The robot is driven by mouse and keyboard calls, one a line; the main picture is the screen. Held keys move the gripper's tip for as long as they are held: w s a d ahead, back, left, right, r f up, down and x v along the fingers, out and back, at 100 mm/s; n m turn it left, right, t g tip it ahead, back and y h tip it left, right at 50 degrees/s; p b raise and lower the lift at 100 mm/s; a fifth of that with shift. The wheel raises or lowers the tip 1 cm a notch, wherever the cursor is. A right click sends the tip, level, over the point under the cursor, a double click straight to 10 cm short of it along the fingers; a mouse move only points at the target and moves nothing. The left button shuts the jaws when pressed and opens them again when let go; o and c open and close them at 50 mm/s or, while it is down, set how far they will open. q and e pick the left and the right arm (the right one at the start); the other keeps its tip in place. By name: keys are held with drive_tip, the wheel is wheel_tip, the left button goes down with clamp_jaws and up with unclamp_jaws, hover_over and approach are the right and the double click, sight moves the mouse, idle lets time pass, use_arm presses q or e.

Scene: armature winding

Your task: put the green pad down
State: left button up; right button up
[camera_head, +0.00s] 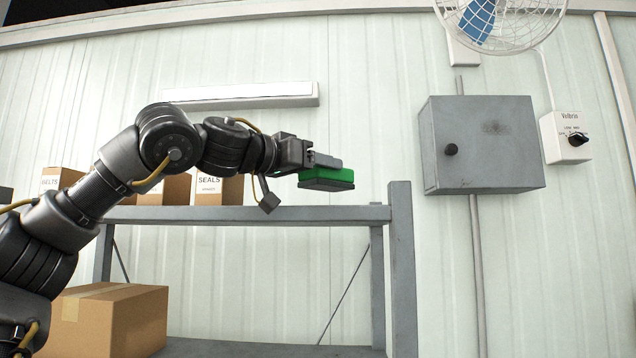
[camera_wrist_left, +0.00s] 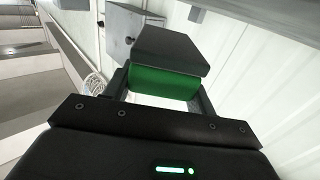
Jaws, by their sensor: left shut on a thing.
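The green pad (camera_head: 328,174) has a dark grey layer along its underside in the head view. My left gripper (camera_head: 318,163) is shut on it and holds it up near the right end of the shelf's top board (camera_head: 290,214). A gap shows between the pad and the board in the picture. In the left wrist view the green pad (camera_wrist_left: 163,82) sits between the fingers of my left gripper (camera_wrist_left: 160,88), with its dark grey block facing away from the palm. My right gripper is not in view.
Cardboard boxes stand on the shelf behind my left arm, one a SEALS box (camera_head: 218,189) and one a BELTS box (camera_head: 60,179). A larger carton (camera_head: 112,322) sits on the lower level. A grey wall cabinet (camera_head: 482,145), a switch box (camera_head: 566,138) and a fan (camera_head: 500,22) are at right.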

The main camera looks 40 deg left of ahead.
sight(306, 185)
use_arm(q)
drive_tip(key=shift+w+f, duration=0.3)
drive_tip(key=shift+f, duration=0.1)
drive_tip(key=shift+f+p, duration=0.85)
drive_tip(key=shift+p, duration=0.15)
drive_tip(key=shift+a+f, duration=0.25)
drive_tip(key=shift+f, duration=0.4)
drive_tip(key=shift+d, duration=0.1)
drive_tip(key=shift+d, duration=0.1)
drive_tip(key=shift+f, duration=0.1)
drive_tip(key=o, duration=1)
drive_tip(key=shift+o, duration=0.2)
